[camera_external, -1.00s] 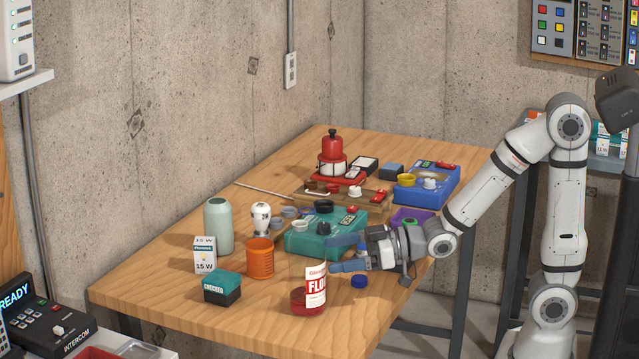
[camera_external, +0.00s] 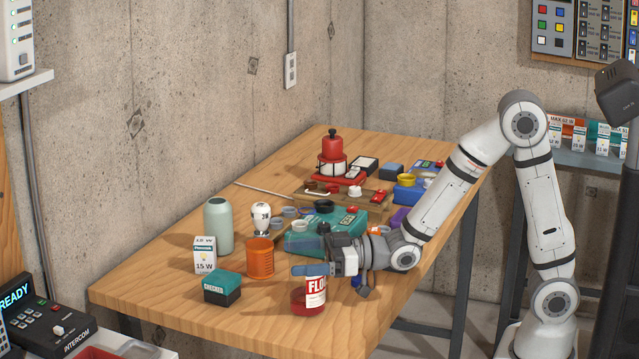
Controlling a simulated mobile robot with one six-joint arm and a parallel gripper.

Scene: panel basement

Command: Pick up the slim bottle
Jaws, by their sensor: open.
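A tall pale green bottle (camera_external: 218,228) with a dark mouth stands upright at the left of the wooden table. A clear container with red contents and a red-and-white label (camera_external: 316,296) stands near the front edge. I cannot tell for sure which of these is the slim bottle. My gripper (camera_external: 306,256) is open and points left, with nothing seen between its blue fingers. Its near finger covers the top of the red-labelled container in the picture; I cannot tell whether they touch. The pale green bottle is well to the left of the fingertips.
A teal device (camera_external: 345,222) is behind my gripper.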

